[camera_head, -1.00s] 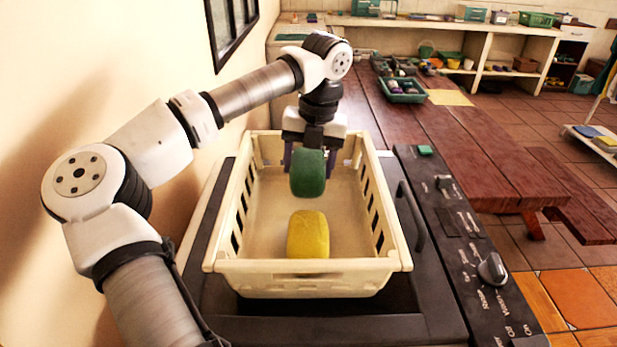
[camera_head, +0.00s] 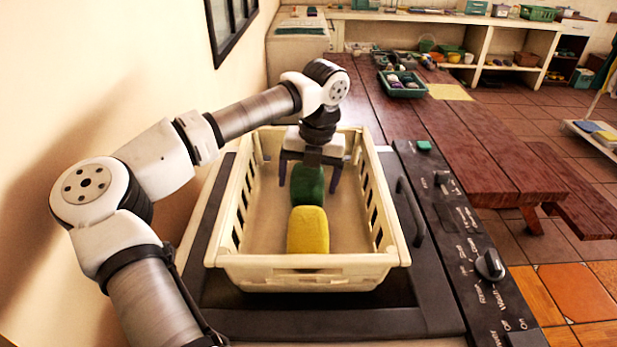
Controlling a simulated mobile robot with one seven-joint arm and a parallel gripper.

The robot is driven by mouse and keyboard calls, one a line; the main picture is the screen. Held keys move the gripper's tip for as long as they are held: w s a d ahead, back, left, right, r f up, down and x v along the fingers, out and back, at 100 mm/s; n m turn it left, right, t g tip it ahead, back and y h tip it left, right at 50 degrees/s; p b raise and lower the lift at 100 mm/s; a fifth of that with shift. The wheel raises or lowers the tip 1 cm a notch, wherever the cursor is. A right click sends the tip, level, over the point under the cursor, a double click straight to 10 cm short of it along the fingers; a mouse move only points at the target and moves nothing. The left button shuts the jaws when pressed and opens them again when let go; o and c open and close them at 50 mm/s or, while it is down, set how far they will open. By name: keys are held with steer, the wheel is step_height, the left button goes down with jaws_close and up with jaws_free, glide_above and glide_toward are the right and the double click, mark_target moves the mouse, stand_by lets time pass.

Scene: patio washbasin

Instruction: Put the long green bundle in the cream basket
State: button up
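The long green bundle (camera_head: 308,184) is inside the cream basket (camera_head: 305,262), toward its far half. A yellow block (camera_head: 308,230) lies in front of it in the basket and hides its near end. My gripper (camera_head: 309,182) reaches down into the basket over the green bundle. Its two dark fingers stand apart, one on each side of the bundle, with a visible gap to it. The gripper looks open. The bundle's underside is hidden, so its contact with the basket floor does not show.
The basket sits on a dark-topped appliance with a control panel (camera_head: 466,240) and a handle (camera_head: 411,212) on the right. A wall is close on the left. A wooden table (camera_head: 450,150) with a green crate (camera_head: 403,90) stands beyond.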

mark_target(317, 176)
steer(key=shift+r, duration=0.1)
step_height(317, 176, up, 12)
steer(key=d+b, duration=0.1)
steer(key=b, duration=0.1)
steer(key=shift+d+b, duration=0.3)
steer(key=shift+b, duration=0.1)
steer(key=shift+s, duration=0.15)
